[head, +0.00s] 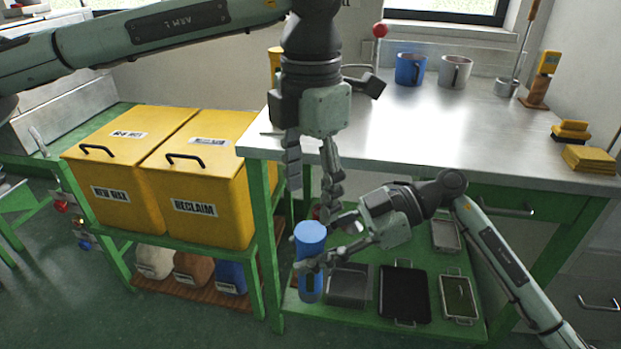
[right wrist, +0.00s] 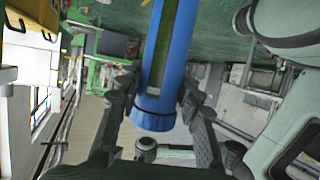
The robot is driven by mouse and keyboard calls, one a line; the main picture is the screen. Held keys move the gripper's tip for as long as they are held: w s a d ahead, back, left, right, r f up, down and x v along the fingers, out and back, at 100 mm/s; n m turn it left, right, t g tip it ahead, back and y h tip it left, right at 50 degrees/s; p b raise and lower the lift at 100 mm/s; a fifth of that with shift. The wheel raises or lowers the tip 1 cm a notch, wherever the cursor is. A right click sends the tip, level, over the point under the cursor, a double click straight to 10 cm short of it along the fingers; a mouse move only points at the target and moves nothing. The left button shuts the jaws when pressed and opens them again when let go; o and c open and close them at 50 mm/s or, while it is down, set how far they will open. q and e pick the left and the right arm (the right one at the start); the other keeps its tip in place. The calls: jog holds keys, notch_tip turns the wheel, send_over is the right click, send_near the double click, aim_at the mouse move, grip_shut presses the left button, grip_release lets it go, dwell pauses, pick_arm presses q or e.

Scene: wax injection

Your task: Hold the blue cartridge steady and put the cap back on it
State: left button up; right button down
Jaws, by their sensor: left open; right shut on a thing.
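The blue cartridge (head: 309,241) stands nearly upright in the head view, in front of the bench, with a greenish window strip low on its side. My right gripper (head: 318,250) is shut on it from the right. In the right wrist view the cartridge (right wrist: 172,55) lies between the two fingers (right wrist: 153,112). A ribbed blue ring and a closed blue face, which look like the cap (right wrist: 154,119), show at its upper end; I cannot tell how firmly it sits. My left gripper (head: 312,190) hangs above the cartridge, fingers down, open and empty.
The steel-topped bench (head: 440,130) stands behind, with a blue mug (head: 410,69) and a grey mug (head: 455,71). Yellow bins (head: 205,170) stand to the left. Trays (head: 404,290) lie on the green lower shelf behind the cartridge.

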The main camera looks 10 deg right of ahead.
aim_at(310, 231)
pick_arm(q)
notch_tip(310, 231, down, 7)
jog(key=shift+r, duration=0.2)
jog(key=shift+c, duration=0.3)
jog(key=c, duration=1.1)
jog(key=o, duration=1.3)
notch_tip(310, 231, up, 12)
jog(key=shift+r, duration=0.1)
